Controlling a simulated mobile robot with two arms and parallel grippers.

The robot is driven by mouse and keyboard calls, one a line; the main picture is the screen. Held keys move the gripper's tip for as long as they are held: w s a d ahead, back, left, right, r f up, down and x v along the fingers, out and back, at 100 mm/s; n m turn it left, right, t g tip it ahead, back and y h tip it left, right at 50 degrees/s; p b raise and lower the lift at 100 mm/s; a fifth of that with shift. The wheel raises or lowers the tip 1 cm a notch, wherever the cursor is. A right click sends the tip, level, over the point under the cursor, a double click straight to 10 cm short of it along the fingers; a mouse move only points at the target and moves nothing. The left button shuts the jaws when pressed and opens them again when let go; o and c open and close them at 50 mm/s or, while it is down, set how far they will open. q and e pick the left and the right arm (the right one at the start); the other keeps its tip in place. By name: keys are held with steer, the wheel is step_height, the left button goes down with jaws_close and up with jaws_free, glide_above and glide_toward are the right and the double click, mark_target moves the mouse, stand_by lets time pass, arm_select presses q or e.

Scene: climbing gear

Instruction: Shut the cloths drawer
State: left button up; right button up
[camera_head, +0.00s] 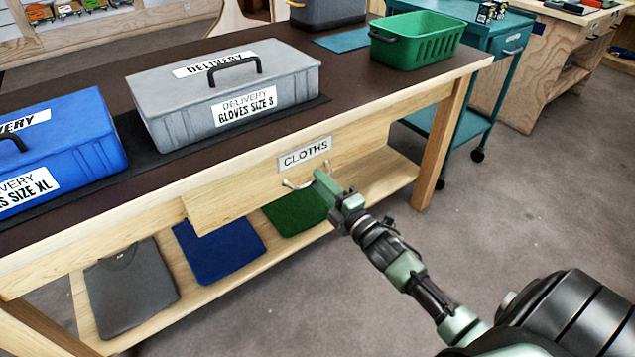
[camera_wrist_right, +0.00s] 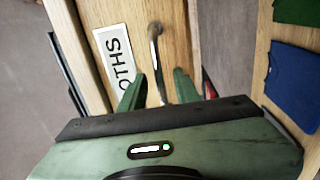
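The cloths drawer (camera_head: 240,190) is set in the near side of the long wooden table; its front stands a little proud of the table's side at the left end. The inside of the drawer is hidden. Its white CLOTHS label (camera_head: 305,152) sits above a metal bar handle (camera_head: 294,185). My right gripper (camera_head: 323,183) is at the right end of the handle. In the right wrist view, its two green fingers (camera_wrist_right: 158,90) are apart, with the handle (camera_wrist_right: 154,52) between them and a gap on each side. My left gripper is not in view.
A grey box (camera_head: 175,95), a blue box (camera_head: 85,135) and a green basket (camera_head: 405,50) stand on the table (camera_head: 330,95). Folded garments lie on the shelf (camera_head: 375,180) below the drawer.

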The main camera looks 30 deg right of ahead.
steer(key=shift+w, duration=0.85)
jaws_close()
stand_by(0.8)
